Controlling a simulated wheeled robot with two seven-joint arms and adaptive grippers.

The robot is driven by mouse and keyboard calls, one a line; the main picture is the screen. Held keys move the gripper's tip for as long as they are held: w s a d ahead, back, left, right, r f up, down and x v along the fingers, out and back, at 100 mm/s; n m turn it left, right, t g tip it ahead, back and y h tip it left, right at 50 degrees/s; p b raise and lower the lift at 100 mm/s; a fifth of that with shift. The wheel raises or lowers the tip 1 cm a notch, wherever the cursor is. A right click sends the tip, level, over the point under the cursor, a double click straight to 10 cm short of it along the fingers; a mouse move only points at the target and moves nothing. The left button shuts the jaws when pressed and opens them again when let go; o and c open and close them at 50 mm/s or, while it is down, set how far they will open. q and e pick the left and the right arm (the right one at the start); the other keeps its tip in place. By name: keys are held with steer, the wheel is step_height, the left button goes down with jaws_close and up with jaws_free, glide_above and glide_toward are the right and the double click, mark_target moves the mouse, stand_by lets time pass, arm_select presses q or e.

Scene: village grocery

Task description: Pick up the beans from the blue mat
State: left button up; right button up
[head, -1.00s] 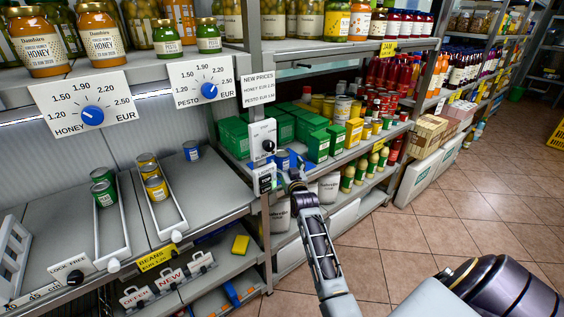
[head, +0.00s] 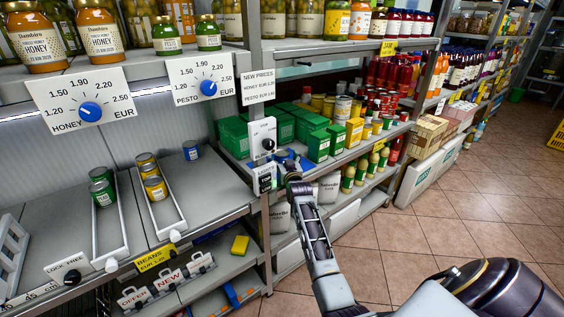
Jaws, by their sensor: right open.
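My right gripper (head: 290,168) is open, at the end of the arm that comes up from the bottom right. It is at the front of the right-hand shelf, over the blue mat (head: 305,163). The mat shows only in part beside the gripper. A small blue shape, perhaps a can, shows just behind the fingers; the gripper mostly covers it, and I cannot tell whether they touch. A yellow label reading BEANS (head: 155,258) hangs on the left shelf's front edge. My left gripper is not in view.
Green boxes (head: 318,146) stand right behind the gripper. A switch box (head: 263,138) and a shelf post are close on its left. On the left shelf are green cans (head: 102,190), yellow cans (head: 155,187) in lanes and a blue can (head: 191,150). The floor at right is clear.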

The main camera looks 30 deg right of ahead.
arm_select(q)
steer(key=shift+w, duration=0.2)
arm_select(e)
steer(key=shift+c, duration=0.3)
steer(key=c, duration=1.2)
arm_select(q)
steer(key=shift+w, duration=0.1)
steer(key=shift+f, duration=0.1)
arm_select(e)
steer(key=shift+r, duration=0.25)
